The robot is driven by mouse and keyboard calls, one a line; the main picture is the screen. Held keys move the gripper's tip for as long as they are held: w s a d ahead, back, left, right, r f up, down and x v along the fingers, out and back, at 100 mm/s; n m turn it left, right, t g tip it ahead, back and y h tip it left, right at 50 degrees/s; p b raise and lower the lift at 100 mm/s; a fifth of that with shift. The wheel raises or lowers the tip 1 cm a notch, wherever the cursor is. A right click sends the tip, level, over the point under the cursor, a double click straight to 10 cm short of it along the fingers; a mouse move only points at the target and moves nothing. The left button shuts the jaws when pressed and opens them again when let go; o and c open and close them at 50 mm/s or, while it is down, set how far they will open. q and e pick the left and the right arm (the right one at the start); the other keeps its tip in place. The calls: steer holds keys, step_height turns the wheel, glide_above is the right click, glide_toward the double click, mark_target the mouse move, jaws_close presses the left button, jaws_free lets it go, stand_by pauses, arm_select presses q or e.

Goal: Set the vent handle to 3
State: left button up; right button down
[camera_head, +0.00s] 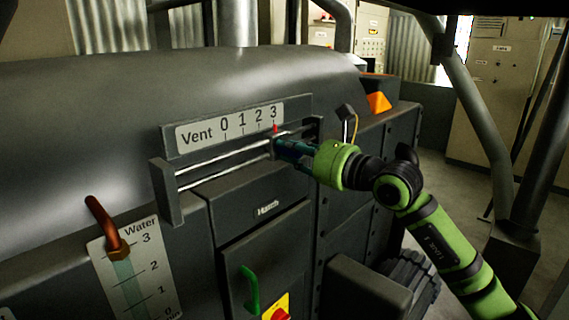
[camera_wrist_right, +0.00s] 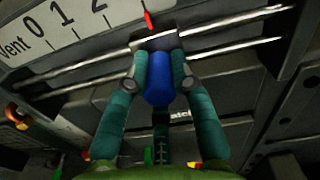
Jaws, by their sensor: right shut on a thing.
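The Vent scale (camera_head: 230,126) is a pale plate marked 0 to 3 on the dark machine. Its red pointer (camera_head: 275,128) stands at the 3 mark; in the right wrist view the pointer (camera_wrist_right: 149,20) is to the right of the 2, and the 3 is out of frame. The blue vent handle (camera_wrist_right: 158,88) sits on a slider on two rails. My right gripper (camera_head: 282,148) is shut on the handle, with a teal finger on each side of it; in the head view the gripper mostly hides the handle. My left gripper is not in view.
The rails (camera_head: 222,164) run between end brackets, the right one close past the gripper. Below are a hatch with a green handle (camera_head: 250,289) and a red-yellow switch (camera_head: 278,312). A water gauge (camera_head: 127,272) with an orange-brown valve is at lower left.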

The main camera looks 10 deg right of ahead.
steer(key=shift+d+r, duration=0.1)
steer(key=shift+r, duration=0.15)
steer(key=c, duration=1.1)
jaws_free()
steer(key=shift+c, duration=0.2)
steer(key=shift+o, duration=0.4)
steer(key=shift+w+d+f, duration=0.1)
steer(key=shift+f, duration=0.1)
steer(key=shift+s+d, duration=0.25)
steer(key=shift+s, duration=0.25)
steer(key=v, duration=1.1)
steer(key=shift+w, duration=0.1)
